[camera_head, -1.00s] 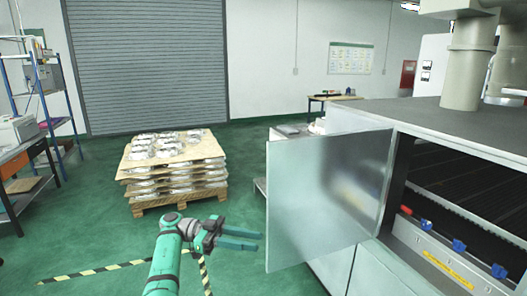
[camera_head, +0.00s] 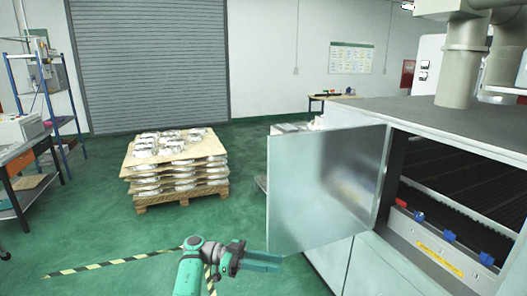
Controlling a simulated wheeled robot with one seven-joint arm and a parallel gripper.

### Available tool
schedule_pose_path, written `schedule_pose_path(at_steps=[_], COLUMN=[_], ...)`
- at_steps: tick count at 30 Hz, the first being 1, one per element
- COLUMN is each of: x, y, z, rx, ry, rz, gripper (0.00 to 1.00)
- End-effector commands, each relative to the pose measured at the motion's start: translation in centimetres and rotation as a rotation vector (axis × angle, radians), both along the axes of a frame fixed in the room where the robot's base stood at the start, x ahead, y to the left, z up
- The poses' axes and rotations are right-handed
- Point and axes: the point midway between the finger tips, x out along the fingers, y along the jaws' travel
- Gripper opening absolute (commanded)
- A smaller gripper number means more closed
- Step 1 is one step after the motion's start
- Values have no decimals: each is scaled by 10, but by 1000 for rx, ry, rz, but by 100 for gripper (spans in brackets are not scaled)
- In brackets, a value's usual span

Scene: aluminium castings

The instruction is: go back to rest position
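My gripper (camera_head: 262,262) is at the lower middle of the head view, at the end of my teal arm. Its teal fingers point right, toward the lower left edge of the open metal door (camera_head: 325,190). The fingers overlap from this angle, so any gap between them does not show. No casting shows at the fingers. I cannot tell whether the fingertips touch the door or only lie in line with it.
The machine (camera_head: 440,115) on the right has an open bay with blue and red clips along its front. A pallet (camera_head: 182,197) with layered castings stands behind my arm. A blue shelf rack (camera_head: 60,110) stands at left. Green floor is clear between them.

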Motion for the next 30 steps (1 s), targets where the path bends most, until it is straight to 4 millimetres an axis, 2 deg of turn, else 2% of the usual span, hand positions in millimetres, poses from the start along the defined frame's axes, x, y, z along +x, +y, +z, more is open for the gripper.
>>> schedule_pose_path(at_steps=[5,8,12,18,24,30], x=[-7,-15,-29,-56,-90,-128], y=[-42,-74,-111,-158,-195,-216], z=[-60,-103,-160,-233,-296,-346], rx=[36,67,109,163,207,243], ry=[81,140,217,314,402,475], rz=[38,77,151,272,409,568], gripper=[29,29,29,29,29,29])
